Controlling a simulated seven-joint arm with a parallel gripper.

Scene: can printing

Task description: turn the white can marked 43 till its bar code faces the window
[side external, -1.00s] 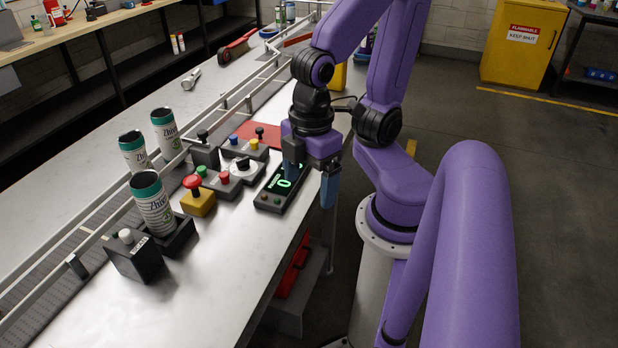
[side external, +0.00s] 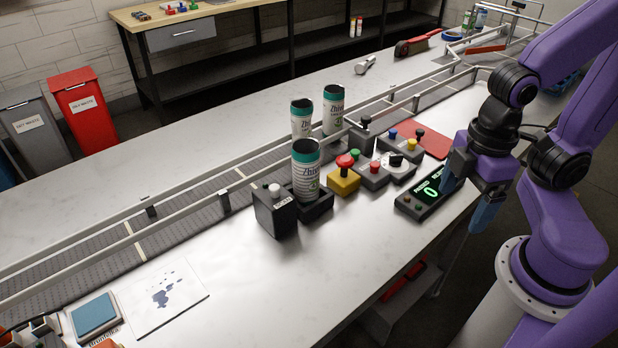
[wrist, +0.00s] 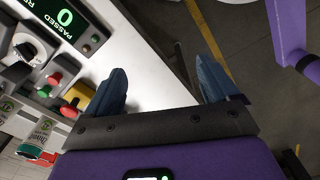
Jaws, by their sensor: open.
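Three white cans with dark green bands and open tops stand upright. The nearest can (side external: 306,173) stands in a black square holder (side external: 318,207), beside a small black box with a white knob (side external: 275,208). Two more cans (side external: 302,118) (side external: 334,112) stand behind it on the conveyor side. My gripper (side external: 472,190) is open and empty, well right of the cans, beside the counter display. The wrist view shows its two blue fingers (wrist: 162,80) spread apart.
A yellow box with a red button (side external: 344,180), a box with red and green buttons (side external: 371,174) and a dial (side external: 398,166) stand between the cans and my gripper. The counter display (side external: 428,194) reads 0. A conveyor (side external: 180,213) runs behind.

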